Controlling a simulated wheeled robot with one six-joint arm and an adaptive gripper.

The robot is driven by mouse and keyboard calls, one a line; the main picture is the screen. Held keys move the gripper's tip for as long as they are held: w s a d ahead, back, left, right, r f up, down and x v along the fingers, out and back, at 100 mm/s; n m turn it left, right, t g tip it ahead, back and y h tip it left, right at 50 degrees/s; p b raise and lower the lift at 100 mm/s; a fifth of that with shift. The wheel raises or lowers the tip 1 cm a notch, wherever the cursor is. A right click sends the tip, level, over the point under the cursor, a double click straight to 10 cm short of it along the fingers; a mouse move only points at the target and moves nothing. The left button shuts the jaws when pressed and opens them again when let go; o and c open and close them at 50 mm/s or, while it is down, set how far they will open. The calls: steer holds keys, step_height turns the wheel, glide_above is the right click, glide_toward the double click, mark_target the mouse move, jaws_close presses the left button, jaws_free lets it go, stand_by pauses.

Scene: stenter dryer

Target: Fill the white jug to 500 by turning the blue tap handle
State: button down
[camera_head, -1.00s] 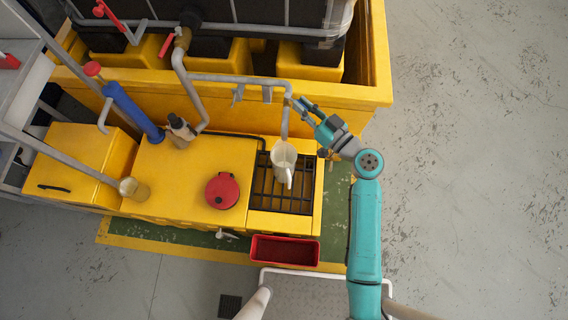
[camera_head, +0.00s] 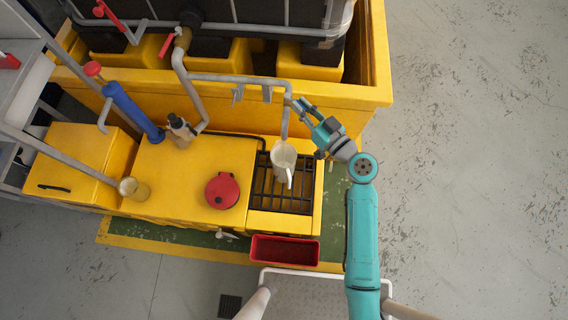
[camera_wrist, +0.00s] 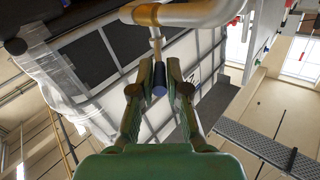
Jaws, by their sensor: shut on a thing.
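The white jug (camera_head: 283,155) stands on the black grate below the down-turned end of the grey pipe, its handle toward the front. The level in it and its markings cannot be read. My gripper (camera_head: 303,107) is at the pipe's right end, beside the outlet and above the jug. In the wrist view my gripper (camera_wrist: 160,80) has its two green fingers closed around the dark blue tap handle (camera_wrist: 159,90), which hangs on a stem below the brass and grey pipe. In the head view the handle is hidden by the fingers.
The black grate (camera_head: 262,196) is set in a yellow cabinet. A red bin (camera_head: 285,249) is in front. Open floor lies to the right.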

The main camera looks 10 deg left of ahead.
steer(key=shift+s+a+f+m+t+h, duration=0.1)
steer(key=shift+s+a+m+t+h, duration=0.15)
steer(key=shift+m+t+h, duration=0.35)
steer(key=shift+s+a+m+t+h, duration=0.15)
steer(key=shift+a+m+t+h, duration=0.2)
steer(key=shift+m+h, duration=0.3)
steer(key=shift+s+a+f+m+t+h, duration=0.1)
steer(key=shift+s+a+m+t+h, duration=0.1)
steer(key=shift+m+t+h, duration=0.45)
steer(key=shift+h, duration=0.3)
stand_by(5.8)
